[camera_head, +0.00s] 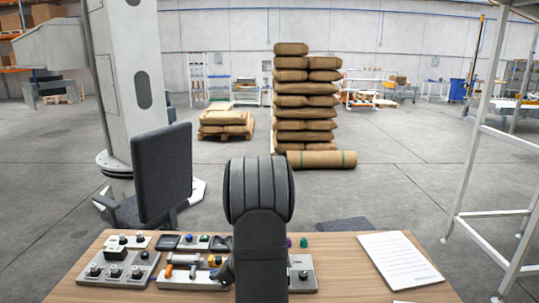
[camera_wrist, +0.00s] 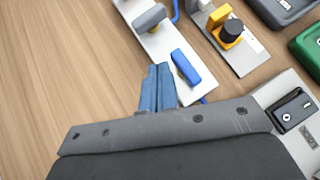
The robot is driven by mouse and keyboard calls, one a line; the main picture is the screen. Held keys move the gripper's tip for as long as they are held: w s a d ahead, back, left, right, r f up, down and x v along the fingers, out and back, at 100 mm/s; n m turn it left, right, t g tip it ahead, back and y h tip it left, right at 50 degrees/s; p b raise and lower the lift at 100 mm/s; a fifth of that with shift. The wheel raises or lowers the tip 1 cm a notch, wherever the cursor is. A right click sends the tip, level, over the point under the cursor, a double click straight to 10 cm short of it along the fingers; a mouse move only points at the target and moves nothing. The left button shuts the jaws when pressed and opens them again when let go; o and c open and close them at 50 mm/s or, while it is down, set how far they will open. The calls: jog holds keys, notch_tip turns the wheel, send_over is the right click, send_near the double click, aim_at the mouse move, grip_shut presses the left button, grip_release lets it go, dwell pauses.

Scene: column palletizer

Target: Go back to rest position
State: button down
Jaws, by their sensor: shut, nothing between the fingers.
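My gripper (camera_wrist: 158,88) shows in the wrist view, its two blue-grey fingers closed together with nothing between them. The fingertips are over the wooden table (camera_wrist: 60,70), beside a light panel (camera_wrist: 150,45) that carries a blue piece (camera_wrist: 186,67) and a grey piece (camera_wrist: 149,18). I cannot tell the exact height of the fingertips above the table. In the head view my arm stands at the middle front of the table and hides part of the controls behind it.
Control boxes (camera_head: 117,268) fill the table's left side, and another panel (camera_head: 302,273) stands right of my arm. A paper sheet (camera_head: 400,260) lies at the right. Stacked sacks (camera_head: 305,100) stand beyond.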

jog(key=shift+w+d+n+g, duration=0.5)
jog(key=shift+w+d+n, duration=0.1)
jog(key=shift+d, duration=0.1)
jog(key=d+n+g, duration=0.1)
jog(key=d, duration=0.1)
jog(key=d+n+g, duration=0.1)
jog(key=d, duration=0.1)
jog(key=w+d+f+n+g, duration=0.1)
jog(key=d, duration=0.1)
jog(key=shift+w+d, duration=0.1)
jog(key=shift+d, duration=0.1)
jog(key=shift+n+h, duration=0.6)
jog(key=shift+h, duration=0.1)
jog(key=d+r, duration=0.2)
jog(key=d, duration=0.1)
jog(key=d+r, duration=0.2)
jog(key=d, duration=0.1)
jog(key=d+r, duration=0.2)
jog(key=d, duration=0.1)
jog(key=shift+d, duration=0.2)
